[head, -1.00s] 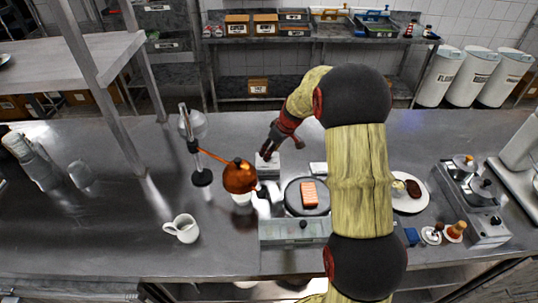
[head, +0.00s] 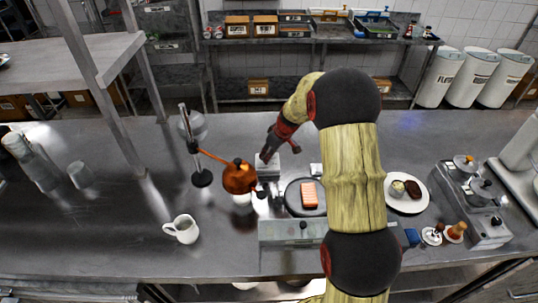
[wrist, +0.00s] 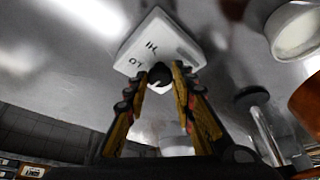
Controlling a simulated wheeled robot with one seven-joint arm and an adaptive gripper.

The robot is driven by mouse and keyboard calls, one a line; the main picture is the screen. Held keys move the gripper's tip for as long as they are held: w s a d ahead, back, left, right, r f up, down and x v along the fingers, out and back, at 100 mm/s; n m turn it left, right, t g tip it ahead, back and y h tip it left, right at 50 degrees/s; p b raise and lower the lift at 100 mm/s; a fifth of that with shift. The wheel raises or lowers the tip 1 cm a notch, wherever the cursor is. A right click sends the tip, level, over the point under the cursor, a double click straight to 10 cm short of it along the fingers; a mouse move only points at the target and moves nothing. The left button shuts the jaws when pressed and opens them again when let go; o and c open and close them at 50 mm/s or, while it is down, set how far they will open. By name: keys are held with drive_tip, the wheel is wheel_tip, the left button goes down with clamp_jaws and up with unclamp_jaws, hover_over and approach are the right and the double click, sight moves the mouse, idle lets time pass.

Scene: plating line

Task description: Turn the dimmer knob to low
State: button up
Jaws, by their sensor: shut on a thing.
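In the wrist view the white box (wrist: 165,28) carries dark "HI" and "LO" lettering, seen upside down, and a slot-like mark. The knob is hidden by my gripper in the head view.
A dark round plate (head: 293,195) with an orange slab lies in front of the box. A white pitcher (head: 182,229) stands front left. A white plate (head: 407,204) with food is at right. The left counter is mostly clear.

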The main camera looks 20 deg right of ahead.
clamp_jaws()
